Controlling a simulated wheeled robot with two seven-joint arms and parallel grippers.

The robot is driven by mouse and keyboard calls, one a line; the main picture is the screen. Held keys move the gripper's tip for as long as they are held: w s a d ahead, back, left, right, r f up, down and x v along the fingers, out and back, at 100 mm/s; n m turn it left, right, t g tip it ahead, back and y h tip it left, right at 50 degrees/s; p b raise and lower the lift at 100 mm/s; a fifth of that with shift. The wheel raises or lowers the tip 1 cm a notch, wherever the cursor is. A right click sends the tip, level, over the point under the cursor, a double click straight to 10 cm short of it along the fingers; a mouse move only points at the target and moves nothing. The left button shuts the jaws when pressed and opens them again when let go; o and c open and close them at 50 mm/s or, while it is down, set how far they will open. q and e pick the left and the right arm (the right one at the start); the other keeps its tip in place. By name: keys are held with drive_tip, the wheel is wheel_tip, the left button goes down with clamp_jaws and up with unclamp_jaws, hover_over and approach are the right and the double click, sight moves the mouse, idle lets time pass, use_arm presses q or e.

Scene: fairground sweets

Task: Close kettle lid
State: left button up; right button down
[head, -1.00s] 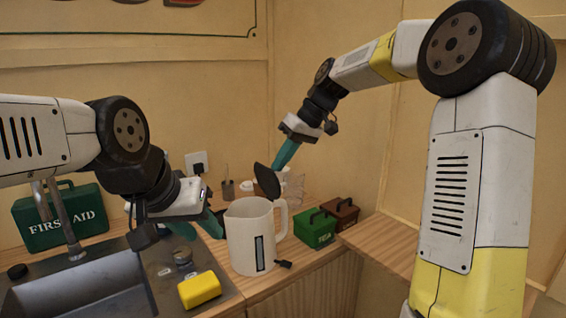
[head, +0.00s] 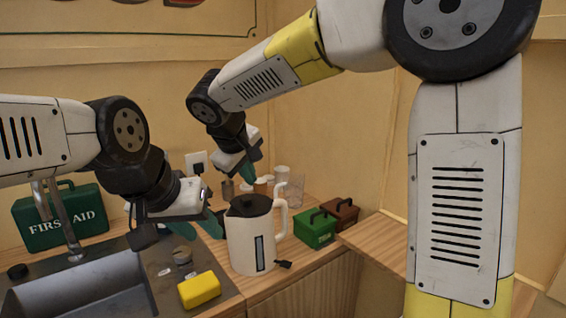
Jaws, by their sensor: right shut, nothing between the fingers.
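The white kettle (head: 250,242) stands upright on the wooden counter, with its handle to the right. Its dark lid (head: 250,205) lies flat over the top opening and looks closed. My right gripper (head: 248,182) is shut and empty, just above and behind the lid; whether its tips touch the lid is hard to tell. My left gripper (head: 199,231) is at the kettle's left side with its teal fingers apart. The finger nearer the kettle is close to its wall; contact cannot be made out.
A sink (head: 85,285) and a yellow sponge-like block (head: 199,290) are at the front left. A green first aid box (head: 60,217) stands behind the sink. Small green (head: 315,228) and brown (head: 342,211) boxes sit right of the kettle. Cups (head: 281,178) are behind it.

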sight(242, 200)
drive_tip(key=shift+s+a+f+n+t+h, duration=0.3)
drive_tip(key=shift+s+a+f+t+h, duration=0.3)
drive_tip(key=shift+a+f+t+h, duration=0.35)
drive_tip(key=shift+s+a+f, duration=0.2)
drive_tip(key=shift+f, duration=0.35)
drive_tip(key=shift+s+a+f, duration=0.15)
drive_tip(key=shift+s+f, duration=0.05)
drive_tip(key=shift+f, duration=0.3)
drive_tip(key=shift+s+f, duration=0.1)
drive_tip(key=shift+f, duration=0.1)
drive_tip(key=shift+r, duration=0.1)
